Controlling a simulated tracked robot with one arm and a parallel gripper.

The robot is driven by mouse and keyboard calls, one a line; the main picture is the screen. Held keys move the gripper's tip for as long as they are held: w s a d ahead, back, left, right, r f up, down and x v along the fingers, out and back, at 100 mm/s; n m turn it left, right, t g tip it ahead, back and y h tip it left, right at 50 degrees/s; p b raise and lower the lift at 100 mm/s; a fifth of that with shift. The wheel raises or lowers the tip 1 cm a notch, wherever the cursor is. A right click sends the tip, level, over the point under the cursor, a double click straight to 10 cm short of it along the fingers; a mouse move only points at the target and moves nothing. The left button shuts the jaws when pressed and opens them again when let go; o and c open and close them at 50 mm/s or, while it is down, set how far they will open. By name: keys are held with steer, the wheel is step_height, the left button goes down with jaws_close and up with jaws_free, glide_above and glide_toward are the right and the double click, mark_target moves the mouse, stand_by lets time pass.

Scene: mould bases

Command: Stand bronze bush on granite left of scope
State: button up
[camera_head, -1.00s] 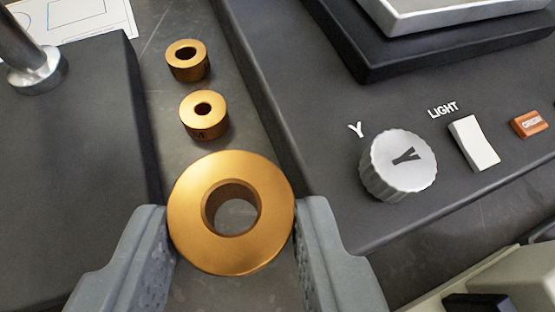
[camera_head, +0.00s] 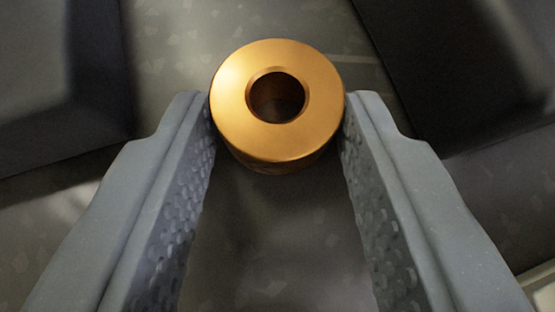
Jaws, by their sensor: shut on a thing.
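A bronze bush (camera_head: 277,143) is between the fingertips of my gripper (camera_head: 278,103). Its flat ring-shaped top faces the camera and its round bore looks dark. A short band of its side wall shows below the top. Both fingers are shut against its sides. Beneath is a dark grey mottled surface (camera_head: 190,35), which looks like granite. I cannot tell whether the bush touches it, as its base is hidden. I cannot make out the whole scope in this view.
A dark block (camera_head: 60,80) stands at the left. A dark slab-like body (camera_head: 465,65) fills the upper right. The strip of grey surface between them is clear around the bush. A pale edge (camera_head: 540,288) shows at the lower right corner.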

steer(key=o, duration=1.2)
steer(key=shift+s+r, duration=0.35)
steer(key=v, duration=1.1)
steer(key=shift+s+b, duration=0.1)
steer(key=shift+b, duration=0.25)
